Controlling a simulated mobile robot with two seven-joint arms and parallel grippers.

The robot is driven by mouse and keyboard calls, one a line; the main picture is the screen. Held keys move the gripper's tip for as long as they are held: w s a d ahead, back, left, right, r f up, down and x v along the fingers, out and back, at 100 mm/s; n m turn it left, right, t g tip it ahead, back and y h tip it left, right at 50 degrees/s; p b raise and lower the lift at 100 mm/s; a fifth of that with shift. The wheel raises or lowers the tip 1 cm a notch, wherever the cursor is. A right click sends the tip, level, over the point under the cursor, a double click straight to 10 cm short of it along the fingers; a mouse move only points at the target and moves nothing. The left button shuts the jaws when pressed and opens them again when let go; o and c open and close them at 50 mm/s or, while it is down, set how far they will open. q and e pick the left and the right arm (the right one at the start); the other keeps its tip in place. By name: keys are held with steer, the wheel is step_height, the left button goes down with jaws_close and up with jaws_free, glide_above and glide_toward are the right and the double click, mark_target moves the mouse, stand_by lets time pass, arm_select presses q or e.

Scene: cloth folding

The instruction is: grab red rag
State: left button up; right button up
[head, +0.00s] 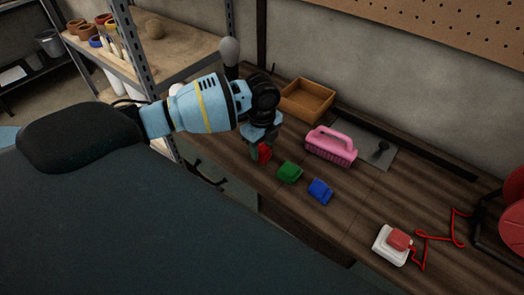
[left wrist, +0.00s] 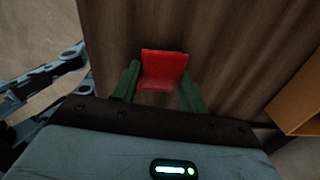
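The red rag (head: 264,153) is a small folded piece of cloth on the wooden workbench, partly hidden by my left gripper (head: 257,147) in the head view. In the left wrist view the rag (left wrist: 165,68) lies at the fingertips, between the two green fingers of the left gripper (left wrist: 160,74). The fingers stand apart, one on each side of the rag. A green rag (head: 289,171) and a blue rag (head: 320,190) lie to the right of the red one. My right gripper is not in view.
On the workbench (head: 350,215), a pink brush (head: 331,147) and a wooden tray (head: 307,98) stand behind the rags. A red-and-white box with a red cable (head: 436,236) is at the right. A metal shelf (head: 185,50) stands behind my left arm.

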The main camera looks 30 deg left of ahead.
arm_select(q)
steer(key=shift+c, duration=1.4)
steer(key=shift+r, duration=0.15)
